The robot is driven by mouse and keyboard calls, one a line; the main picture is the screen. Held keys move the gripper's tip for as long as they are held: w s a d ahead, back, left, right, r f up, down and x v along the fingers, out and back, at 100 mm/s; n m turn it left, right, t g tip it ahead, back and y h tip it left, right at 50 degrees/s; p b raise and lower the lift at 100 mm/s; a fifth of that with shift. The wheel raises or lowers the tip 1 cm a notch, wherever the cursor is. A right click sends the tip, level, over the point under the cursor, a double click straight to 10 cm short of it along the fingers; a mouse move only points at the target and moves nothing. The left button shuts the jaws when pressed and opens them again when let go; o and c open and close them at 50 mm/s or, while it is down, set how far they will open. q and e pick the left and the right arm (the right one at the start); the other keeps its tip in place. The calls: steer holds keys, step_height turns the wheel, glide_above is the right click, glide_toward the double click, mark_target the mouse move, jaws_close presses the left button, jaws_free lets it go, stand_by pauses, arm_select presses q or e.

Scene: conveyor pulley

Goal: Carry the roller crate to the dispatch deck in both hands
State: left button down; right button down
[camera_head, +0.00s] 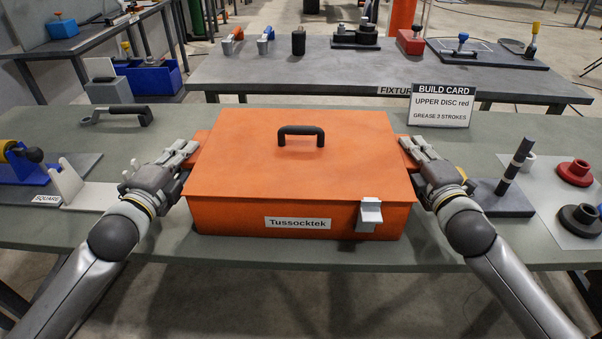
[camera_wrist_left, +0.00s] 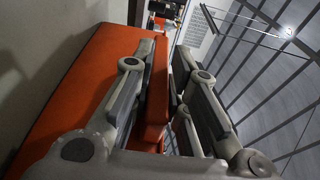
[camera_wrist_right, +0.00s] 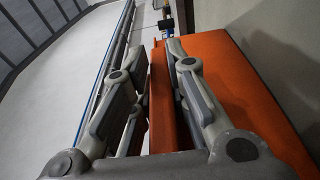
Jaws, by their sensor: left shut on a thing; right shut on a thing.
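The roller crate (camera_head: 240,160) is an orange box with a closed lid, a black top handle (camera_head: 301,131), a grey front latch (camera_head: 369,214) and a "Tussocktek" label. It is over the green-grey bench; I cannot tell whether it rests on the top or hangs just above it. My left gripper (camera_head: 188,153) is shut on the crate's left side grip, an orange tab that shows between the fingers in the left wrist view (camera_wrist_left: 156,95). My right gripper (camera_head: 409,150) is shut on the right side grip, also between the fingers in the right wrist view (camera_wrist_right: 162,100). No surface named dispatch deck is identifiable.
The bench (camera_head: 270,254) holds a wrench-like tool (camera_head: 115,116), a blue fixture (camera_head: 22,165), a build card (camera_head: 440,106), a post on a base (camera_head: 513,165), and red (camera_head: 575,172) and black (camera_head: 580,218) discs. A grey table (camera_head: 300,72) with tools stands behind.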

stand_by(0.3)
steer(key=shift+r, duration=0.35)
steer(key=shift+w, duration=0.1)
steer(key=shift+w+r+p, duration=0.1)
steer(key=shift+r+p, duration=0.45)
steer(key=shift+p, duration=0.2)
steer(key=shift+r+p, duration=1.8)
steer(key=shift+r, duration=0.05)
